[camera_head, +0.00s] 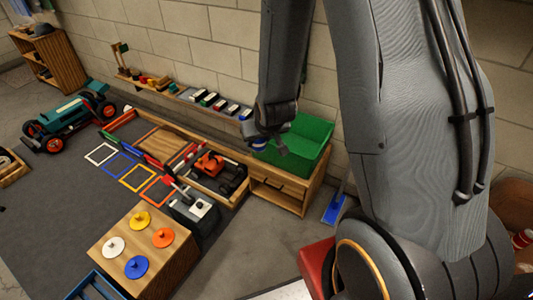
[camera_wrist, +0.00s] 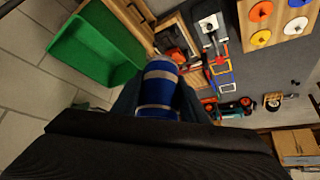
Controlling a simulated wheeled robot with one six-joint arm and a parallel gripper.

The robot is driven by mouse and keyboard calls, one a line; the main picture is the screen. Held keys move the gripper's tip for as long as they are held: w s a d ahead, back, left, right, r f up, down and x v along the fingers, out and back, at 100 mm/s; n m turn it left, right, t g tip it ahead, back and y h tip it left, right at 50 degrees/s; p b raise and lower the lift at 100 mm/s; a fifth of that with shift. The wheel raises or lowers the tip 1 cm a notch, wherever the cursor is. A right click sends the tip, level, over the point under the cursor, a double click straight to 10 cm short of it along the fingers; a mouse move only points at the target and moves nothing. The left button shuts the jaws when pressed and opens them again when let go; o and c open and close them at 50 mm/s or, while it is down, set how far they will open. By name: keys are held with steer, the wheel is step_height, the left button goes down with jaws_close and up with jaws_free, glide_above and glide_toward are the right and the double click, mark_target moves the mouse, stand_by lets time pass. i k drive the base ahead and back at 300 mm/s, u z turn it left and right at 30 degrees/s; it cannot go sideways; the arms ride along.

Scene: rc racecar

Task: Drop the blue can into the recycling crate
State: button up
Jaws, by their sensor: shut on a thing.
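My gripper (camera_head: 265,140) is shut on the blue can, which has silver-grey bands. The blue can (camera_wrist: 159,88) shows between the fingers at the middle of the wrist view. In the head view only a small part of the can (camera_head: 259,143) shows, the rest hidden by the gripper. The green crate (camera_head: 310,130) stands on the right end of a low wooden bench against the wall. In the head view the gripper and can overlap its left side. In the wrist view the crate (camera_wrist: 85,50) lies to the left of the can, and its visible inside looks empty.
A shelf of small cars (camera_head: 210,100) runs along the wall. A wooden block with coloured discs (camera_head: 140,245) stands in front. A blue dustpan-like thing (camera_head: 333,209) is right of the bench.

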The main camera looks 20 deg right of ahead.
mark_target(291, 141)
steer(key=z, duration=0.35)
steer(key=k, duration=0.15)
steer(key=u, duration=1.25)
steer(key=i, duration=0.55)
steer(key=z, duration=0.85)
steer(key=i, duration=0.5)
steer(key=z, duration=0.55)
